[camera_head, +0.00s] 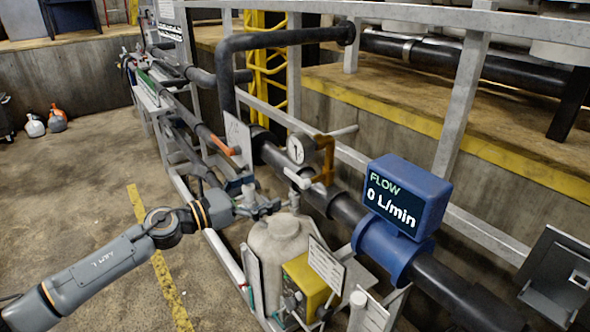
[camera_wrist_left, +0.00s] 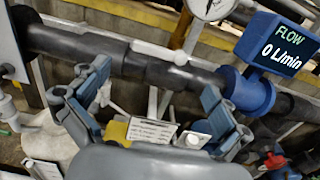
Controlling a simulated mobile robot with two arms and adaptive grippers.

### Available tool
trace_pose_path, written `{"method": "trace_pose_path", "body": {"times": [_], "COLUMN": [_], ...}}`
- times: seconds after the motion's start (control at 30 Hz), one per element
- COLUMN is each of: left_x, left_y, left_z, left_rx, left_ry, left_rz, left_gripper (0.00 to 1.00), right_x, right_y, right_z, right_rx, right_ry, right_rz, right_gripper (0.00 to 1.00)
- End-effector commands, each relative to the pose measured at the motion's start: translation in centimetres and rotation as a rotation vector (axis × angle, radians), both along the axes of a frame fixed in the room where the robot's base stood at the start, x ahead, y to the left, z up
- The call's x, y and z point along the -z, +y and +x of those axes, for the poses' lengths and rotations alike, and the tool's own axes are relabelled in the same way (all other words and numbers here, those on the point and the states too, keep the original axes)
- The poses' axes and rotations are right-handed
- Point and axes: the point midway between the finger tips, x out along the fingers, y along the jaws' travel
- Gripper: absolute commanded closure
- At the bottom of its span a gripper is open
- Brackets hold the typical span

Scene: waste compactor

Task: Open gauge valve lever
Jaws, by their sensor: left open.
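A round white gauge (camera_head: 297,150) stands on the dark pipe beside an orange-brown bracket (camera_head: 326,160). A short pale handle (camera_head: 298,178) sits just below the gauge, and a pale rod (camera_head: 345,130) sticks out to the right of the bracket. I cannot tell for sure which of these is the valve lever. The gauge (camera_wrist_left: 208,6) also shows at the top edge of the left wrist view. My left gripper (camera_head: 268,207) is open and empty, left of and below the gauge. Its spread blue-grey fingers (camera_wrist_left: 156,82) frame the dark pipe in the wrist view. My right gripper is out of view.
A blue flow meter (camera_head: 405,200) reading 0 L/min is on the pipe to the right. A pale tank (camera_head: 280,255) and a yellow box (camera_head: 308,285) stand below the gripper. Grey frame posts (camera_head: 465,85) surround the pipes. The floor at left is mostly clear.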

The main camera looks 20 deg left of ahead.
Motion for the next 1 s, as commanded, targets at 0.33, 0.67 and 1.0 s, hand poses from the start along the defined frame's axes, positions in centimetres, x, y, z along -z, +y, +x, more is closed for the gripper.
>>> {"method": "trace_pose_path", "body": {"times": [0.33,0.67,1.0], "left_x": [-0.4,-0.1,0.0], "left_y": [-4.3,-5.5,-5.5], "left_z": [5.5,7.0,7.0], "left_rx": [0.0,0.0,0.0], "left_ry": [0.0,0.0,0.001], "left_rz": [-0.005,-0.002,-0.002], "left_gripper": [0.0,0.0,0.29], "right_x": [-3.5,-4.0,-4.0], "right_y": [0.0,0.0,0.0], "right_z": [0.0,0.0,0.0], "right_rx": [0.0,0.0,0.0], "right_ry": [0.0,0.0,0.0], "right_rz": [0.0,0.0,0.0], "right_gripper": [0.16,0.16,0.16]}}
